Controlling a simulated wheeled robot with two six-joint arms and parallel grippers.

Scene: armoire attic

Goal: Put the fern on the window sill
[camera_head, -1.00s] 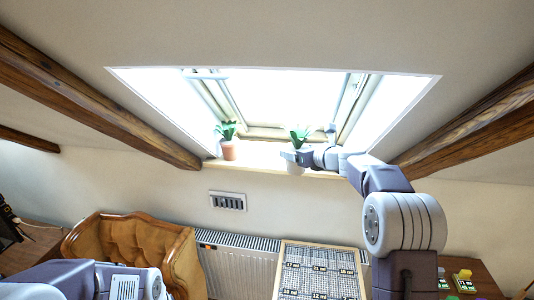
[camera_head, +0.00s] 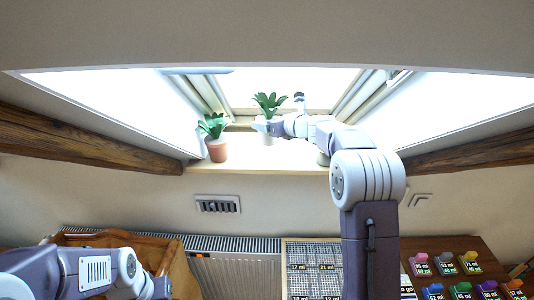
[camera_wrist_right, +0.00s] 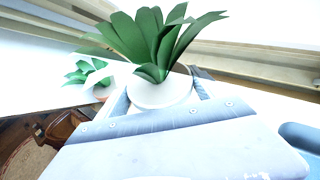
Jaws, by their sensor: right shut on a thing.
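The fern (camera_head: 270,103), a green leafy plant in a white pot, is in my right gripper (camera_head: 264,127) at the window. In the right wrist view the fern's leaves (camera_wrist_right: 145,42) stand upright above the white pot (camera_wrist_right: 160,93), and the gripper's fingers are shut around it. The window sill (camera_head: 258,170) is a pale ledge below the skylight. The pot is over the sill; I cannot tell whether its base touches it. My left arm shows at the lower left, but its gripper is not in view.
A plant in a terracotta pot (camera_head: 217,150) stands on the sill left of the fern; it also shows in the right wrist view (camera_wrist_right: 92,75). A pale object (camera_head: 322,158) is partly hidden behind my right arm.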

